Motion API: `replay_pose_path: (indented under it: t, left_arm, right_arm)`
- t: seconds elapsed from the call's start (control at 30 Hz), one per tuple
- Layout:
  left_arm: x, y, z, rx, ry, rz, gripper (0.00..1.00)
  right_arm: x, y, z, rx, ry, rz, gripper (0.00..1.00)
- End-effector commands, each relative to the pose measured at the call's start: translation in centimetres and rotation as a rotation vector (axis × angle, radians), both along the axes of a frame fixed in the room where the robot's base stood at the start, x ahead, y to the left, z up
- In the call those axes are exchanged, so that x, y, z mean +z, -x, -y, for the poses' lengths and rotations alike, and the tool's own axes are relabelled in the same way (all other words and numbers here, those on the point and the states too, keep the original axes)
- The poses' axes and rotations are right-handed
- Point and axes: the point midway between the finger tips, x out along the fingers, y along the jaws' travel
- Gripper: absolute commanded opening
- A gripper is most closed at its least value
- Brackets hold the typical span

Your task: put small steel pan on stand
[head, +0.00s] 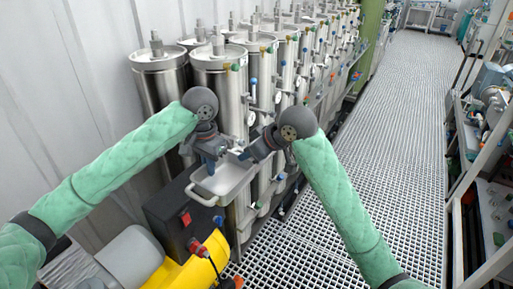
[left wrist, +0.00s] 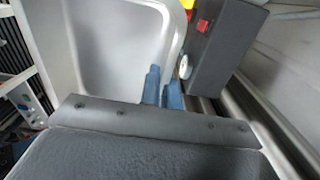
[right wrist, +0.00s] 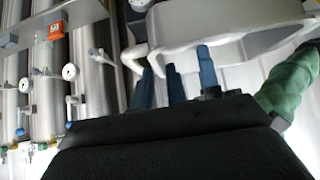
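The small steel pan (head: 224,180) is a pale grey, square-cornered pan with loop handles, in front of the tall steel vessels. It looks level. Its inside fills the upper left of the left wrist view (left wrist: 100,45). My left gripper (head: 213,166) is at the pan's back left, its blue fingers (left wrist: 164,90) close together on either side of the rim. My right gripper (head: 241,154) is at the back of the pan. Its blue fingers (right wrist: 159,88) are beside a pale handle (right wrist: 165,56); whether they grip it is unclear. I cannot pick out the stand.
Tall steel vessels (head: 219,85) with valves line the wall behind the pan. A black box (head: 172,222) with a red switch and a yellow machine (head: 190,273) stand in front. The grated walkway (head: 400,130) on the right is clear. Racks with equipment (head: 490,150) stand beyond it.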

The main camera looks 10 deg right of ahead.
Motion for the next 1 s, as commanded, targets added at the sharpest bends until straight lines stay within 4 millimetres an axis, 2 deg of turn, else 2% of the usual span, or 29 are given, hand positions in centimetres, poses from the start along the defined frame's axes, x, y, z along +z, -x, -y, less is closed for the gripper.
replay_pose_path:
  t: [0.2,0.4,0.83,0.87,0.93,1.0]
  left_arm:
    - [0.1,0.0,0.0,0.0,0.001,0.001,0.0]
    - [0.1,0.0,0.0,0.0,0.001,0.001,0.0]
    - [0.2,0.0,0.1,-0.001,0.002,0.002,0.0]
    - [0.2,0.0,0.1,-0.001,0.002,0.002,0.0]
    - [0.2,0.0,0.1,-0.002,0.003,0.003,0.0]
    - [0.2,0.0,0.1,-0.002,0.003,0.002,0.0]
  right_arm:
    - [-2.4,-1.5,-1.9,-0.001,-0.001,-0.002,0.15]
    - [-3.9,-2.5,-3.0,-0.001,0.0,-0.001,0.15]
    - [-4.6,-2.9,-3.5,0.0,0.0,0.0,0.15]
    - [-4.6,-2.8,-3.5,0.0,0.001,-0.001,0.13]
    - [-4.6,-2.9,-3.5,0.0,0.001,-0.001,0.0]
    - [-4.6,-2.8,-3.5,0.0,0.002,-0.001,0.0]
